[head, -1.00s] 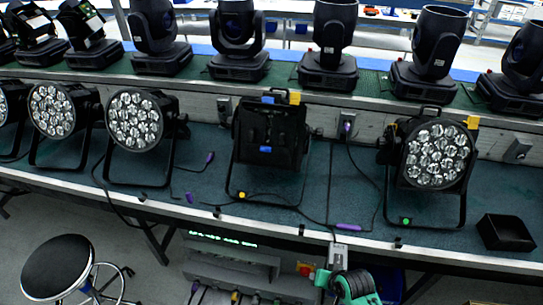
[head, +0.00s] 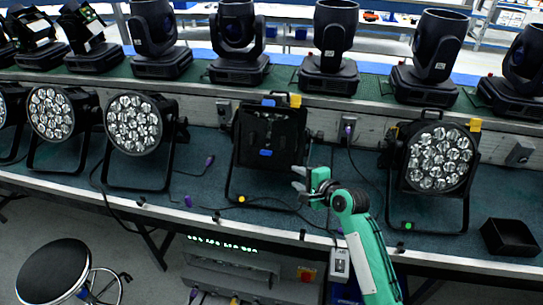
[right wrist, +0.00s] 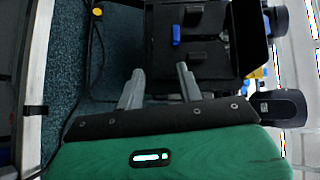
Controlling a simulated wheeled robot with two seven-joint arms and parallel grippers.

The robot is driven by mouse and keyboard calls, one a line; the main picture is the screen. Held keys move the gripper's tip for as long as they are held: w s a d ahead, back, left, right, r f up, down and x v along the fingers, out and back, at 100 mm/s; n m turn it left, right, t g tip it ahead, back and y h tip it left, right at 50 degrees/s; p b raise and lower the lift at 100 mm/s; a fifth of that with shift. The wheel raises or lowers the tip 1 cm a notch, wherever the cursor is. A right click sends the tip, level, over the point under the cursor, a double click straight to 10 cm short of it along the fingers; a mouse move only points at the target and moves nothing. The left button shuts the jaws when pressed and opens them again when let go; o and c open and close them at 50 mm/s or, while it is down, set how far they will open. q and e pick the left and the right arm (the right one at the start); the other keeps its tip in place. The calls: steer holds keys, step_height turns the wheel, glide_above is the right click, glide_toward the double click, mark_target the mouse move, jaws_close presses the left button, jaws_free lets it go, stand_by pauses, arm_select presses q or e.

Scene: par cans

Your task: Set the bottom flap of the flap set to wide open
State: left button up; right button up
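The flap set is on the black square lamp (head: 270,137) in the middle of the bench. Its black flaps surround a dark front, with a blue tab (head: 265,153) near the lower edge; the bottom flap's exact angle is hard to tell. My right gripper (head: 300,179) is at the lower right of the flap set, fingers pointing left, open and empty. In the right wrist view my gripper (right wrist: 160,88) shows two spread fingers in front of the flap set (right wrist: 210,20), with the blue tab (right wrist: 176,32) beyond them. My left gripper is not in view.
Round LED par cans stand at left (head: 134,123) and right (head: 438,157). Moving-head lights (head: 238,40) line the shelf behind. Cables lie on the bench (head: 205,200). A black stool (head: 53,270) stands in front.

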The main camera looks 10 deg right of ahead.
mark_target(269, 154)
steer(key=shift+m+t, duration=0.3)
steer(key=shift+m, duration=0.3)
steer(key=x, duration=0.5)
steer(key=r+p+x, duration=0.1)
steer(key=x, duration=0.4)
steer(key=w+r+x, duration=0.1)
steer(key=x, duration=0.4)
steer(key=shift+d+r, duration=0.1)
steer(key=shift+r, duration=0.05)
steer(key=shift+c, duration=0.3)
jaws_close()
